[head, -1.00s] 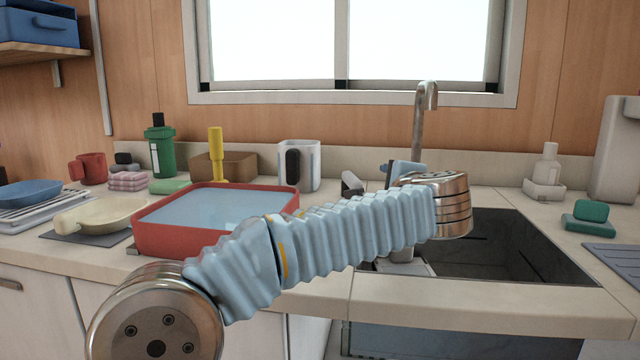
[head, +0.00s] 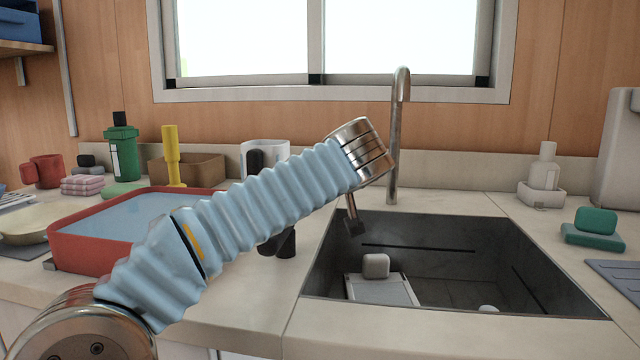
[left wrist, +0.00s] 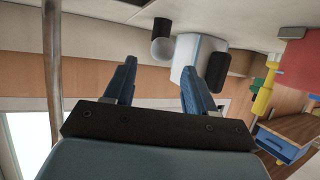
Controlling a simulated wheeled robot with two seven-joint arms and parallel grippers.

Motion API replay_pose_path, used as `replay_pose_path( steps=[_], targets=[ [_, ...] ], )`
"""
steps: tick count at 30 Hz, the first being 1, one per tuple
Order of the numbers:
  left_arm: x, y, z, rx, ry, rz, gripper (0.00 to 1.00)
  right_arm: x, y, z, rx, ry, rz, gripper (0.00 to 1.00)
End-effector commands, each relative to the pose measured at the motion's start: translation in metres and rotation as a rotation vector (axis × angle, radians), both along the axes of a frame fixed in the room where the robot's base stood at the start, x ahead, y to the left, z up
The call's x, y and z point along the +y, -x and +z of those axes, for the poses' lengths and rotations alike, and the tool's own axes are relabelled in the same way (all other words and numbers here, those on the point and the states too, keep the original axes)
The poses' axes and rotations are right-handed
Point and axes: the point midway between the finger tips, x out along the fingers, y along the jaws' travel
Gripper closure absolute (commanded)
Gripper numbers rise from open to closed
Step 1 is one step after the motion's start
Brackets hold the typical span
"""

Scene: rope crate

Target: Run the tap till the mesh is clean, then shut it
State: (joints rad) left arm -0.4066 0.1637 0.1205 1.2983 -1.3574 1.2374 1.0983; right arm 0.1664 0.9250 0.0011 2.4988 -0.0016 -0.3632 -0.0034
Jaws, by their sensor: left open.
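The tap (head: 397,135) is a tall metal pipe with a hooked top behind the sink (head: 460,232). I see no water at its spout. A pale framed panel (head: 395,292), perhaps the mesh, lies in the sink with a grey block on it; its surface is too small to judge. My left gripper (left wrist: 158,66) is open and empty in the left wrist view, with the tap pipe beside it. My right gripper is not in view.
A red basin (head: 95,245) of blue water stands left of the sink, partly behind my arm. A white mug (head: 275,150), yellow-handled tool (head: 172,155) and green bottle (head: 122,152) stand behind.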

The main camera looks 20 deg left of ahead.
Motion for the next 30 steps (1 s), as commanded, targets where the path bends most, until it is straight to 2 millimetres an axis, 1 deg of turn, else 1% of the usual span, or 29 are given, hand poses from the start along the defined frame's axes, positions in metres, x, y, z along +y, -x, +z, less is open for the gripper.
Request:
replay_pose_path(
  steps=[1,3,9,13,20,21,23,30],
  targets=[
    [0.007,-0.009,-0.004,0.002,-0.001,0.004,0.45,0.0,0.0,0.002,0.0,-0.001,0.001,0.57],
    [0.015,-0.02,-0.01,0.002,-0.001,0.003,0.45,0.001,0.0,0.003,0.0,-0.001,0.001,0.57],
    [0.028,-0.04,-0.019,0.001,-0.002,0.001,0.45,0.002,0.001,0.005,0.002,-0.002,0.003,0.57],
    [0.031,-0.044,-0.022,0.0,-0.002,0.001,0.45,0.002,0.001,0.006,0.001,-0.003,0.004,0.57],
    [0.031,-0.045,-0.023,0.0,-0.002,0.001,0.45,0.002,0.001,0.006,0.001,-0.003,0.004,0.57],
    [0.031,-0.045,-0.022,0.0,-0.002,0.001,0.48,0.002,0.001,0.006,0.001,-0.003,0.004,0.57],
    [0.031,-0.045,-0.023,0.0,-0.002,0.0,0.57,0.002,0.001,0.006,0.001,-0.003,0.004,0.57],
    [0.031,-0.045,-0.023,0.0,-0.002,0.0,0.94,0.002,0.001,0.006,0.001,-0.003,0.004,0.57]
  ],
)
